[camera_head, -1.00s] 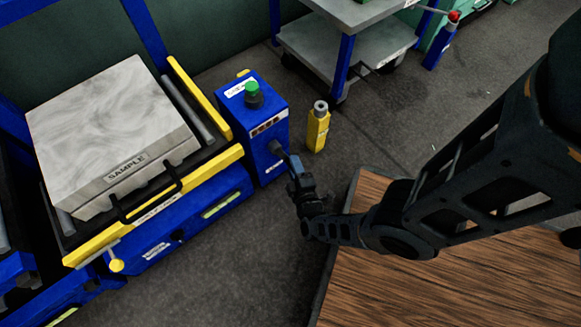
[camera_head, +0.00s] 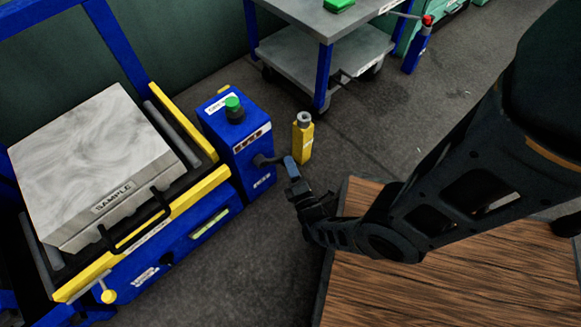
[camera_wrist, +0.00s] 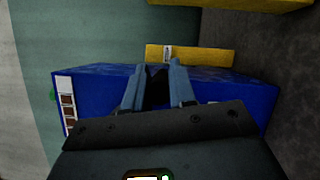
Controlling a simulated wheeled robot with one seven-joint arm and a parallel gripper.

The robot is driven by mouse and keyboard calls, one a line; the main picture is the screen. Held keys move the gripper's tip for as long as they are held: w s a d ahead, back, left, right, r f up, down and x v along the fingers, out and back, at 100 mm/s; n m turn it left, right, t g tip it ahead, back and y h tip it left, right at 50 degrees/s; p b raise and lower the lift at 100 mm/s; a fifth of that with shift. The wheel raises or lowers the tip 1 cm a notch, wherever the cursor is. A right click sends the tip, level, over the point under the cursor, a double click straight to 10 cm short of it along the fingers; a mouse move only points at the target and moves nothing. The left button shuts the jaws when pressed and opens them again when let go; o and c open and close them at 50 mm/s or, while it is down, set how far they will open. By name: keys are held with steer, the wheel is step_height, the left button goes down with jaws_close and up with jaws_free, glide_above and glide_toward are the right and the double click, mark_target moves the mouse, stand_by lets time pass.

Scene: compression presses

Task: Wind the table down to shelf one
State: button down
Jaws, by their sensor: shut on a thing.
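The blue control box (camera_head: 240,145) with a green button (camera_head: 233,104) stands beside the yellow-edged table (camera_head: 205,185) of the blue press. A grey marbled block marked SAMPLE (camera_head: 85,165) lies on that table. A dark crank (camera_head: 266,160) sticks out from the box's right face. My gripper (camera_head: 289,166) is at the crank's outer end. In the wrist view my gripper (camera_wrist: 157,88) has its two fingers shut on a dark grip in front of the blue box (camera_wrist: 95,92). The grip is mostly hidden by the fingers. Shelf markings are too small to read.
A yellow bottle-like post (camera_head: 303,140) stands just beyond my gripper. A grey cart (camera_head: 345,70) is behind it. A wooden top (camera_head: 450,260) lies below my arm. Dark floor (camera_head: 240,260) is clear between press and wood.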

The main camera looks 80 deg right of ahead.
steer(key=shift+w+a+r, duration=0.15)
steer(key=shift+w+r, duration=0.05)
steer(key=shift+r, duration=0.05)
steer(key=c, duration=1.2)
jaws_free()
steer(key=shift+c, duration=0.2)
steer(key=shift+o, duration=1.4)
steer(key=shift+f, duration=0.1)
steer(key=shift+s, duration=0.1)
steer(key=shift+o, duration=0.8)
step_height(320, 180, up, 4)
steer(key=p, duration=0.4)
steer(key=shift+r, duration=0.25)
steer(key=shift+o, duration=1.1)
steer(key=shift+s+d+r+p, duration=0.35)
steer(key=shift+s+r, duration=0.05)
steer(key=shift+r, duration=0.05)
steer(key=s+d+r+p, duration=0.1)
steer(key=s+d+r, duration=0.1)
steer(key=s+d+r+p, duration=0.1)
steer(key=s+d, duration=0.1)
steer(key=s, duration=0.1)
steer(key=s+d+r+p, duration=0.1)
steer(key=s+d+r, duration=0.1)
steer(key=s, duration=0.1)
steer(key=shift+s+d+r, duration=0.15)
steer(key=shift+s+r, duration=0.1)
steer(key=shift+r, duration=0.05)
steer(key=c, duration=0.4)
